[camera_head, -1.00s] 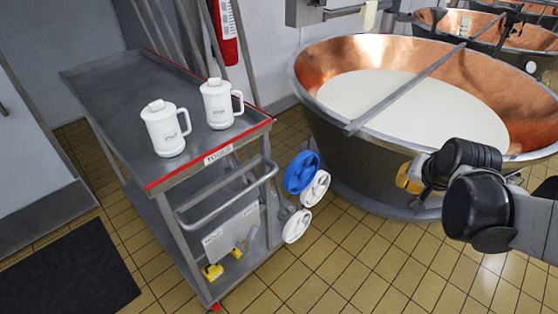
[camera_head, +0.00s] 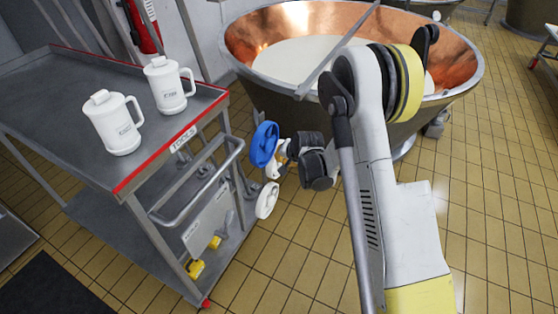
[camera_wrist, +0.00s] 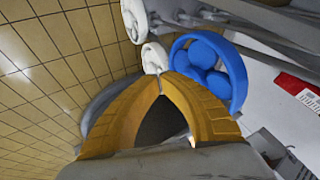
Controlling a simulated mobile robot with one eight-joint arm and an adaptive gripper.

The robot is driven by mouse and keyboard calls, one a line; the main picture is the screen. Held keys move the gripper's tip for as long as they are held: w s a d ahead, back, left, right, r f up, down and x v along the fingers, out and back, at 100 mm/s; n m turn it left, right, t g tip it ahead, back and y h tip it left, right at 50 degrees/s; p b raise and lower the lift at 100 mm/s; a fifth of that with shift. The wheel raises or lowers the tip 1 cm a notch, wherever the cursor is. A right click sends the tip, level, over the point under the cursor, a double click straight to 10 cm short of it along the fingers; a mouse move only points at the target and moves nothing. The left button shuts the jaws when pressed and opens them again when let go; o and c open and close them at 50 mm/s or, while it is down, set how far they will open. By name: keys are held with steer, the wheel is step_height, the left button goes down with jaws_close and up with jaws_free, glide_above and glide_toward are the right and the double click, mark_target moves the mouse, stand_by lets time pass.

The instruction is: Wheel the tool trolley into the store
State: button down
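The grey tool trolley (camera_head: 60,97) stands at left in the head view, with a red front edge and a "TOOLS" label. Its bar handle (camera_head: 198,192) is on the near end, below the top. Two white lidded mugs (camera_head: 117,124) (camera_head: 168,86) stand upright on the top. My gripper (camera_head: 279,151) is right of the handle, close by a blue wheel (camera_head: 264,144), and partly hidden. In the wrist view my yellow fingers (camera_wrist: 161,78) meet at the tips, with nothing seen between them. The blue wheel (camera_wrist: 208,70) is just beyond them. I cannot identify the store.
White wheels (camera_head: 267,200) sit beside the blue one. A copper vat (camera_head: 455,62) of white liquid stands behind my arm. A dark mat (camera_head: 50,285) lies at lower left. Tiled floor (camera_head: 500,200) is clear at right. A red extinguisher (camera_head: 148,25) is behind the trolley.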

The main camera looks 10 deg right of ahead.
mark_target(267, 161)
steer(key=shift+w+a+f+b, duration=0.65)
steer(key=shift+w+f, duration=0.2)
steer(key=shift+w, duration=0.2)
steer(key=shift+w+a+f+b, duration=0.65)
steer(key=shift+w+f, duration=0.15)
steer(key=shift+w, duration=0.25)
steer(key=shift+w+a+f+b, duration=0.65)
steer(key=shift+w+f, duration=0.2)
steer(key=shift+w, duration=0.2)
